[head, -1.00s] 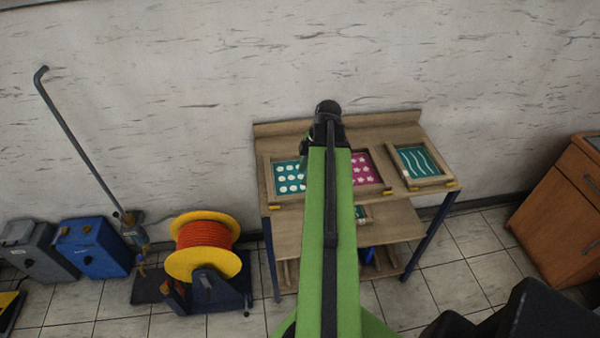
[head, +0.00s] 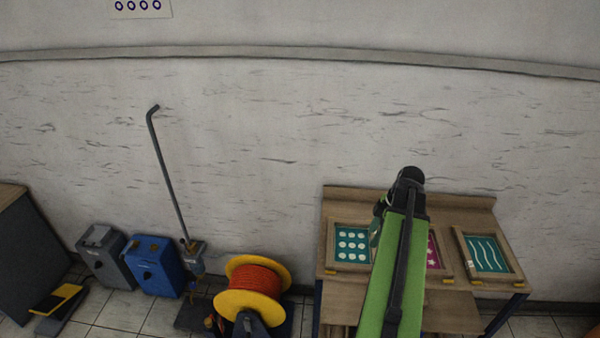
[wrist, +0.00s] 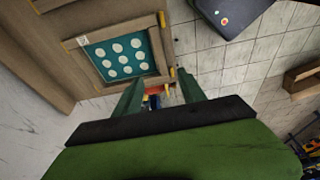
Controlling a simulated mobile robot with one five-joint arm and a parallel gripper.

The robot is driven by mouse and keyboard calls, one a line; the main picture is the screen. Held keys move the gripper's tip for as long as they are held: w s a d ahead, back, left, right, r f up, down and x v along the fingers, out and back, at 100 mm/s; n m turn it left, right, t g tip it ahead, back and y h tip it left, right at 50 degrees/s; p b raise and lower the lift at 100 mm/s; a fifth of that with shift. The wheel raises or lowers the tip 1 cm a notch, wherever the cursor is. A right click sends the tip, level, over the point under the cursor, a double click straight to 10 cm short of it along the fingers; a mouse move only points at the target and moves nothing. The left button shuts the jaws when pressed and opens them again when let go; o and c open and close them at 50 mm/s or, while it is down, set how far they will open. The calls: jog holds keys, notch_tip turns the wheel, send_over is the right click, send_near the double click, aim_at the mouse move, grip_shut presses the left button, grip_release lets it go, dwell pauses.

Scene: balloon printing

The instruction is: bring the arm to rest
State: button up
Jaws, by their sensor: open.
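My green arm (head: 395,270) reaches out over the wooden bench (head: 470,205) in the head view, and its far end hides part of the bench. In the wrist view my gripper (wrist: 161,84) shows two dark green fingers spread apart with nothing held between them. The fingers point past the edge of the bench, beside a framed screen with white dots on teal (wrist: 122,56). That screen also shows in the head view (head: 353,246), just left of my arm.
A pink star screen (head: 433,252) is partly behind my arm, and a wavy-line screen (head: 487,254) lies to its right. An orange cable reel (head: 255,279), a blue box (head: 153,263) and a grey box (head: 106,254) stand on the floor left of the bench.

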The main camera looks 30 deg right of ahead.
jog(key=w+a+f+n+g+b, duration=0.1)
jog(key=w+a+f+n+b, duration=0.1)
jog(key=w+a, duration=0.45)
jog(key=w+a+f+n+b, duration=0.1)
jog(key=w+a+f+b, duration=0.2)
jog(key=a, duration=0.7)
jog(key=w+a+f+n+g+b, duration=0.1)
jog(key=w+a+f+n+b, duration=0.1)
jog(key=w+a, duration=0.55)
jog(key=s+a+f+m+h+b, duration=0.1)
jog(key=a+f+m, duration=0.1)
jog(key=a+m, duration=0.5)
jog(key=s+a+f+m+h+b, duration=0.1)
jog(key=a+m+b, duration=0.1)
jog(key=a+m, duration=0.6)
jog(key=a, duration=0.4)
jog(key=shift+s+f, duration=0.3)
jog(key=shift+f, duration=0.1)
jog(key=shift+a, duration=0.1)
jog(key=shift+c, duration=1.3)
